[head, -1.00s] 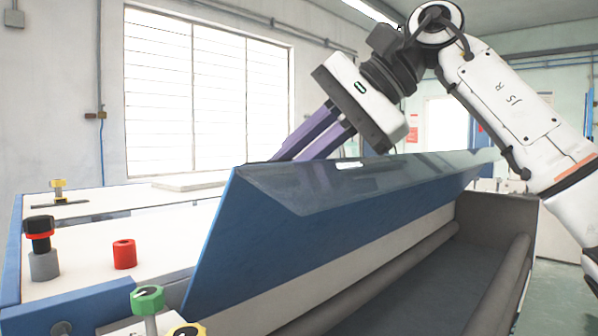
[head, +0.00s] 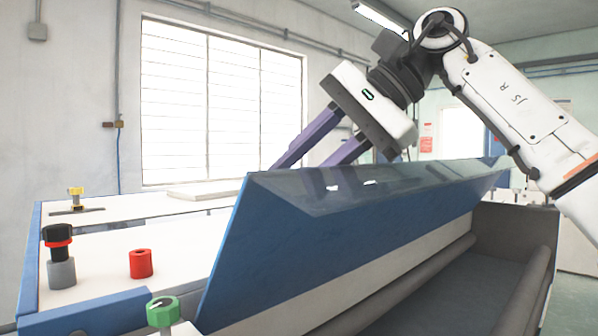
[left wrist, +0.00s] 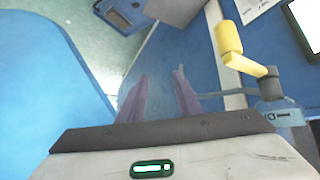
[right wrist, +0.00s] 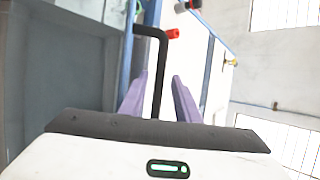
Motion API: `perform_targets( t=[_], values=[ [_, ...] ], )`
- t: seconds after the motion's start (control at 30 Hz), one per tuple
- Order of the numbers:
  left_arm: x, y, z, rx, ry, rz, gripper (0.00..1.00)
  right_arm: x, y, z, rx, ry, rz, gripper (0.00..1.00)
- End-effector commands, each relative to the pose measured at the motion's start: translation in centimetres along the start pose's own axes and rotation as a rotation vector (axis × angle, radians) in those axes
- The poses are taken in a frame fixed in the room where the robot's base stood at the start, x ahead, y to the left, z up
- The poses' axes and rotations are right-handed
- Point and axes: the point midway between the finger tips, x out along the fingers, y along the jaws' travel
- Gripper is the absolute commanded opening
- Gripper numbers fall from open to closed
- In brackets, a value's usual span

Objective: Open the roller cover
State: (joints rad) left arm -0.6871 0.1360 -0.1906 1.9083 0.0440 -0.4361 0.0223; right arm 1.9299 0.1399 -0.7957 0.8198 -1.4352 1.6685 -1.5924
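The roller cover (head: 330,225) is a long blue panel with a glossy top face. It is tilted up beside the open roller trough in the head view. My right gripper (head: 299,167) is open just behind the cover's upper edge, its purple fingers spread apart and their tips partly hidden by the cover. In the right wrist view a black bent bar (right wrist: 158,80) shows between the open fingers; I cannot tell whether they touch it. My left gripper (left wrist: 162,78) is open and empty in the left wrist view, and out of the head view.
Grey rollers (head: 405,285) lie in the trough in front of the cover. A red knob (head: 141,263), a black-and-red knob (head: 58,255) and a green knob (head: 162,311) stand on the machine's left side. A yellow handle (left wrist: 228,38) is right of my left gripper.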

Motion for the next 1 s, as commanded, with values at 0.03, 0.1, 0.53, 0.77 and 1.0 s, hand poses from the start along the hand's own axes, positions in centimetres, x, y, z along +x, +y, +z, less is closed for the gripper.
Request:
perform_targets(
  t=[0.03,0.1,0.53,0.77,1.0],
  values=[
    [0.0,0.0,0.0,0.000,0.000,0.000,0.31,0.0,0.0,0.0,0.000,0.000,0.001,0.30],
    [0.0,0.0,0.0,0.000,0.000,0.000,0.31,0.0,0.1,0.0,0.000,0.000,0.001,0.30],
    [0.0,0.0,0.0,0.000,0.001,0.000,0.31,-6.6,-0.1,0.0,0.002,0.002,-0.002,0.30],
    [0.0,0.0,-0.1,0.000,0.001,0.000,0.31,-9.6,-0.1,0.0,0.001,0.000,0.000,0.30],
    [0.0,0.0,-0.1,0.000,0.001,0.000,0.31,-10.3,0.0,0.0,-0.001,-0.001,0.001,0.30]
  ],
)
